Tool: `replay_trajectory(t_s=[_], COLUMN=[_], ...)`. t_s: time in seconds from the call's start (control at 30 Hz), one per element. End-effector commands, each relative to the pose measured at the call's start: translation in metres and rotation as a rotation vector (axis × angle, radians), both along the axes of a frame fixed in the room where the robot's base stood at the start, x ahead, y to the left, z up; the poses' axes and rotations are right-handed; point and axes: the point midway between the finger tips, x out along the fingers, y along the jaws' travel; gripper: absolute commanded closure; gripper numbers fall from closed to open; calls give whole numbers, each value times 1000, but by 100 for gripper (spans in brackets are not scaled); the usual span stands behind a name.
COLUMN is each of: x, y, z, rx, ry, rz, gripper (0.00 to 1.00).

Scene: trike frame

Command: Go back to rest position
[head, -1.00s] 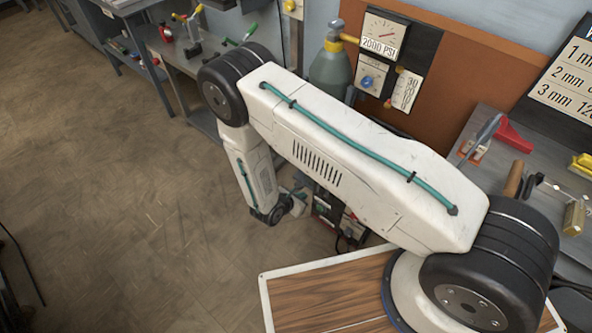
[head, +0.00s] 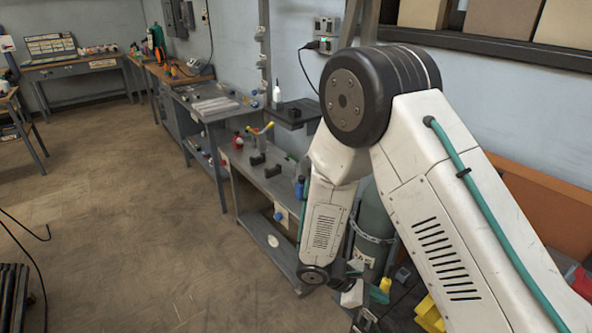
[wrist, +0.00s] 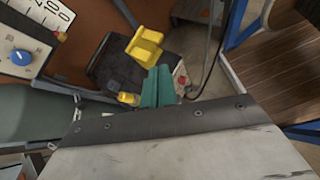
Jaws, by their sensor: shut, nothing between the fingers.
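My gripper (wrist: 158,86) shows in the wrist view as two teal fingers pressed together, with nothing between them. They stick out past the dark edge of my pale wrist housing. In the head view my white arm rises from the lower right to a black elbow joint, and its forearm hangs down beside a grey-green cylinder (head: 374,225). The gripper end is low beside the cylinder and too small there to make out the fingers.
A grey metal bench (head: 262,180) with small tools stands left of my forearm. Yellow parts (head: 428,314) lie low near my arm. In the wrist view a yellow part (wrist: 145,46) and a dark box (wrist: 115,70) are close to the fingers. Open floor (head: 130,220) spreads left.

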Motion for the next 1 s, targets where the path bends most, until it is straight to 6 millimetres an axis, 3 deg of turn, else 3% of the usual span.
replay_trajectory(t_s=[0.03,0.1,0.4,0.7,1.0], x=[-3,-11,-57,-112,-163], y=[-4,-8,-24,-32,-35], z=[25,54,160,240,298], rx=[20,48,205,413,651], ry=[-30,-64,-196,-333,-500], rz=[-67,-158,-523,-825,-1043], gripper=[100,100,100,100,100])
